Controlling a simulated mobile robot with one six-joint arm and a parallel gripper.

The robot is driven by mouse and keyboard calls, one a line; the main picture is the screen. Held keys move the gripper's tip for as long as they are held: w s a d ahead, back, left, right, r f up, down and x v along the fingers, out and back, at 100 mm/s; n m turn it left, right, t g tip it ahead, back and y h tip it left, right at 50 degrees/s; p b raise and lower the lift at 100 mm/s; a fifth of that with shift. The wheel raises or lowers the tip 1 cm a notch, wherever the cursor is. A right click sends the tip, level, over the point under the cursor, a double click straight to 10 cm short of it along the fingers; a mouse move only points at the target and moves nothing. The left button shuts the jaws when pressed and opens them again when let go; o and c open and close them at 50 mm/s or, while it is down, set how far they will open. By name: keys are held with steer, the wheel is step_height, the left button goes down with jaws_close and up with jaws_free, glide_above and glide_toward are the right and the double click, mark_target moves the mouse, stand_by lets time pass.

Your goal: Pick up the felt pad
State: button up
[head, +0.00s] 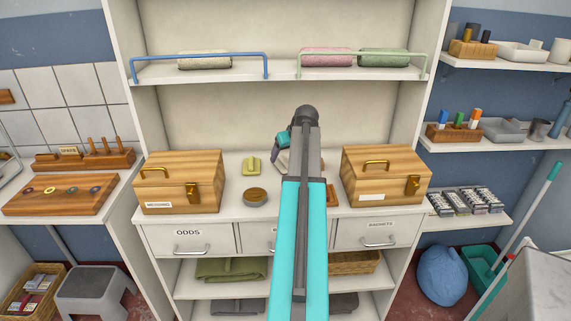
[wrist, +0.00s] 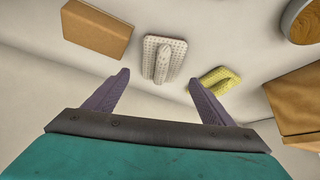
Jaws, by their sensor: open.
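Two small pads, each with a raised grip bar, lie on the cabinet's middle shelf. I cannot tell which is called the felt pad. The pale grey dotted pad (wrist: 150,62) is ahead of my gripper (wrist: 160,78) in the wrist view, roughly centred between its fingers. The yellow-green pad (wrist: 222,76) is beyond the right finger. The yellow-green pad also shows in the head view (head: 251,166), left of my gripper (head: 283,163). My arm seems to hide the pale one there. My gripper is open and empty, with purple-grey fingers apart.
A round wooden-topped tin (head: 256,196) and a brown block (head: 332,195) lie nearby on the shelf (head: 233,211). Wooden boxes stand at its left (head: 165,190) and right (head: 375,175). A rail-edged upper shelf (head: 280,71) holds rolled towels.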

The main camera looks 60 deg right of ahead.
mark_target(284, 159)
steer(key=shift+p+x, duration=0.5)
steer(key=shift+x, duration=1.65)
steer(key=shift+a, duration=0.1)
steer(key=c, duration=1.2)
steer(key=shift+r, duration=0.15)
steer(key=shift+c, duration=0.2)
steer(key=shift+r+b, duration=0.55)
steer(key=shift+r, duration=0.9)
steer(key=shift+s+a+r, duration=0.1)
steer(key=shift+s+a, duration=0.05)
steer(key=shift+a, duration=0.15)
steer(key=s+a, duration=0.1)
steer(key=a, duration=0.4)
steer(key=s+a+r+b, duration=0.1)
steer(key=a, duration=0.4)
steer(key=s+a+b, duration=0.1)
steer(key=a, duration=0.4)
steer(key=shift+s+r, duration=0.15)
steer(key=shift+r, duration=0.15)
